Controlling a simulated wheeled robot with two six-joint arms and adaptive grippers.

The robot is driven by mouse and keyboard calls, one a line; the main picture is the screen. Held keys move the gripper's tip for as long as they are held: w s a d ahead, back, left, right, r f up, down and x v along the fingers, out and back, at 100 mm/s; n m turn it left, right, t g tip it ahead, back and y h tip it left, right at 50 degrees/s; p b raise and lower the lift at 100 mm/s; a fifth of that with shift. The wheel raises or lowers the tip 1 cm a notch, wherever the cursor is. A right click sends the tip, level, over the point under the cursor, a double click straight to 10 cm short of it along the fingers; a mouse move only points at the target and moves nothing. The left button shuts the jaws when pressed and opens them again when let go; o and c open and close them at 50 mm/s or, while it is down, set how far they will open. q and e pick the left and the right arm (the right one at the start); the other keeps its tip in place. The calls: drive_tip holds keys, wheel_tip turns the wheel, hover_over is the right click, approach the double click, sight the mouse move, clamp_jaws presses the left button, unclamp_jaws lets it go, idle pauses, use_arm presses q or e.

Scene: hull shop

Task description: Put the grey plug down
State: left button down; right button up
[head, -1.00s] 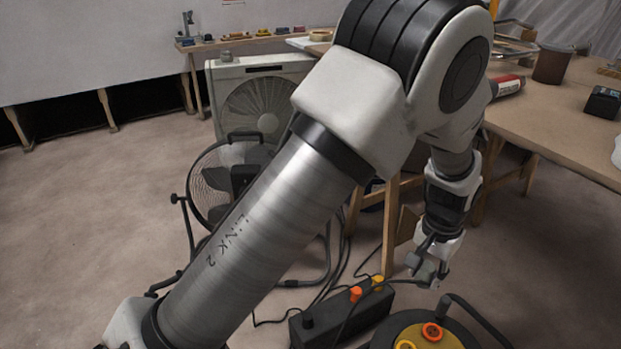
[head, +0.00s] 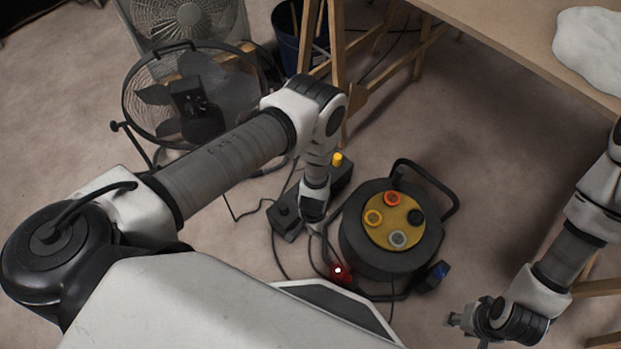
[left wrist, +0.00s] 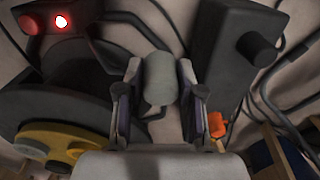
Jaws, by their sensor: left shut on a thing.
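In the left wrist view, my left gripper (left wrist: 158,100) is shut on the grey plug (left wrist: 160,78), a rounded grey body between the two fingers. In the head view, my left gripper (head: 313,222) points down between the black power strip (head: 286,216) and the cable reel (head: 350,245); the plug cannot be made out there. The strip also shows right of the plug in the left wrist view (left wrist: 232,85). My right gripper (head: 468,320) is at the lower right, apart from these things; its fingers are too small to read.
The reel's yellow face (head: 385,232) has several coloured sockets. A red box (head: 342,272) with a lit lamp is near the reel. Cables cross the floor. A round fan (head: 160,95) and a wooden table (head: 500,30) stand behind.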

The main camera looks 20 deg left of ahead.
use_arm(q)
drive_tip(key=w+a+f+b, duration=0.1)
drive_tip(key=w+a+b, duration=0.1)
drive_tip(key=b, duration=0.5)
drive_tip(key=w+a+b, duration=0.3)
drive_tip(key=w+b, duration=0.1)
drive_tip(key=b, duration=0.3)
drive_tip(key=w+a+f+b, duration=0.1)
drive_tip(key=w+a+b, duration=0.1)
drive_tip(key=w+b, duration=0.2)
drive_tip(key=shift+a+f+b, duration=0.35)
drive_tip(key=shift+a+b, duration=0.05)
drive_tip(key=shift+b, duration=1)
drive_tip(key=shift+w+a+r+b, duration=0.15)
drive_tip(key=shift+w+a+b, duration=0.8)
drive_tip(key=shift+w, duration=0.15)
wheel_tip(320, 180, down, 4)
drive_tip(key=b, duration=0.3)
drive_tip(key=shift+r, duration=0.55)
drive_tip(key=shift+f, duration=0.3)
drive_tip(key=c, duration=0.7)
unclamp_jaws()
